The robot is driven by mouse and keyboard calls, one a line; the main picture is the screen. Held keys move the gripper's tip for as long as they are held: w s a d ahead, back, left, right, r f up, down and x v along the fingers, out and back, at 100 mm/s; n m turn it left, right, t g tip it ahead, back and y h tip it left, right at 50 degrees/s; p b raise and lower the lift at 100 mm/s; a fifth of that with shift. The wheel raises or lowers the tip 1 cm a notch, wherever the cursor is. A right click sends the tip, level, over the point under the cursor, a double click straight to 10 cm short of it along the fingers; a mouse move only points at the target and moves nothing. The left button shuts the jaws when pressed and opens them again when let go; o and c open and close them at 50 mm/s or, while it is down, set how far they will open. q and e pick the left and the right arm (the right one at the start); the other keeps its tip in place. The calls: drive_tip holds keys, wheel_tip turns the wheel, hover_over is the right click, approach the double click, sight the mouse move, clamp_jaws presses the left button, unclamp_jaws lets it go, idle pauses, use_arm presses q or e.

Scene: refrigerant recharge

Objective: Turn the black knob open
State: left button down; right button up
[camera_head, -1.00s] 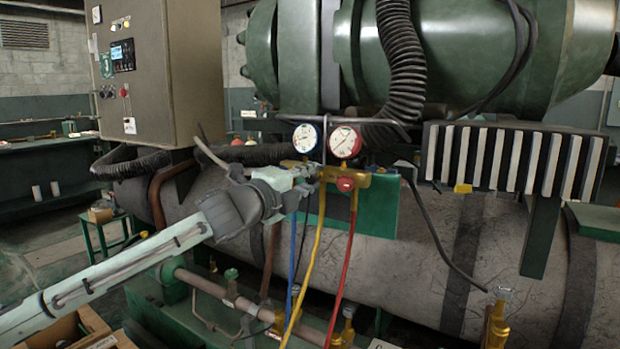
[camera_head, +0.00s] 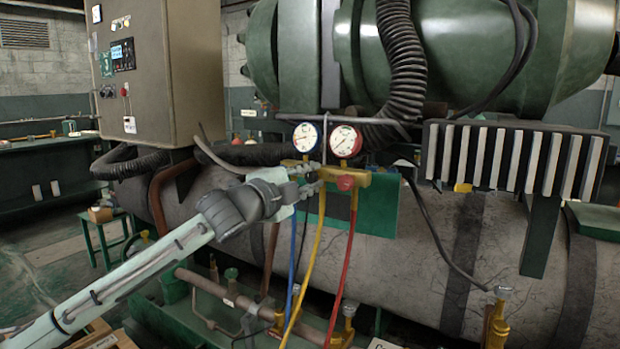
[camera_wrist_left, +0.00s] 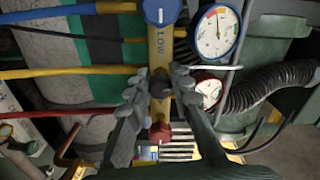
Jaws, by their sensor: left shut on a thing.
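The black knob (camera_wrist_left: 160,88) sits mid-way along the yellow gauge manifold (camera_wrist_left: 161,48) in the left wrist view. The manifold also shows in the head view (camera_head: 327,183). My left gripper (camera_wrist_left: 160,84) is shut on the black knob, with one finger on each side of it. In the head view my left gripper (camera_head: 310,188) reaches the manifold from the left and hides the black knob. The blue knob (camera_wrist_left: 161,12) and the red knob (camera_wrist_left: 160,132) lie on either side of the black one. My right gripper is not in view.
Two gauges, blue-rimmed (camera_head: 305,138) and red-rimmed (camera_head: 345,142), stand just above the manifold. Blue, yellow (camera_head: 316,245) and red (camera_head: 345,265) hoses hang below it. A control cabinet (camera_head: 160,70) is at the left, and a ribbed black hose (camera_head: 402,60) runs close behind.

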use_arm(q)
drive_tip(key=c, duration=1.3)
unclamp_jaws()
drive_tip(key=v, duration=1.2)
